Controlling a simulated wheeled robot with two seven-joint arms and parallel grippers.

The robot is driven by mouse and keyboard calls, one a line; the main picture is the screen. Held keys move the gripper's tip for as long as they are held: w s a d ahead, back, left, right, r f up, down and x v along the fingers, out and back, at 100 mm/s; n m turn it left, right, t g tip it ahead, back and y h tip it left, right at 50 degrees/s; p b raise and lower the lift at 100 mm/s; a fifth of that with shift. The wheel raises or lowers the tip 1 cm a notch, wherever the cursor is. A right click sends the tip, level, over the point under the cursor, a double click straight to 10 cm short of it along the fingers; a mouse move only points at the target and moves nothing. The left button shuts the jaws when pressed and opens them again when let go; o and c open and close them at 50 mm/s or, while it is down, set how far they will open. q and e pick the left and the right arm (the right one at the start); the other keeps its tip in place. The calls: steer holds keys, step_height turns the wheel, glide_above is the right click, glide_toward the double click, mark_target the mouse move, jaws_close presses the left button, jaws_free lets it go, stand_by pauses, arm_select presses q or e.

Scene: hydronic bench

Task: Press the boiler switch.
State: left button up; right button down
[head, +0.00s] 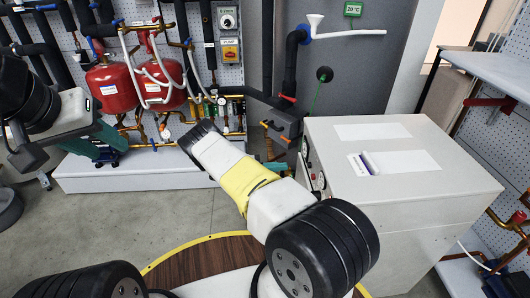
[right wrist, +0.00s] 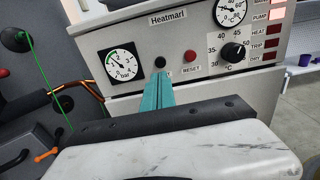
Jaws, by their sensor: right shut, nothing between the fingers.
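The boiler (head: 440,190) is a pale box on the right in the head view, its front panel seen almost edge-on. In the right wrist view its panel (right wrist: 130,38) carries a round black button (right wrist: 160,62), a red RESET button (right wrist: 190,57) and a black temperature knob (right wrist: 233,52). My right gripper (right wrist: 158,76) has its teal fingers shut and empty, tips just below the black button; contact cannot be told. The fingers hide the button's label. In the head view the right gripper (head: 279,166) is partly behind my forearm. My left gripper (head: 107,155) is at the far left, its jaws unclear.
A pressure gauge (right wrist: 122,64) sits left of the black button. Pipes and a dark box (head: 284,122) stand close to the boiler's left side. Grey floor between is clear.

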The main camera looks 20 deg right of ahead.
steer(key=x, duration=0.7)
steer(key=shift+s+d, duration=0.1)
steer(key=shift+d, duration=0.15)
steer(key=shift+s+d, duration=0.1)
steer(key=shift+d, duration=0.4)
steer(key=shift+a, duration=0.1)
steer(key=v, duration=0.9)
stand_by(1.1)
steer(key=shift+a, duration=0.1)
stand_by(0.7)
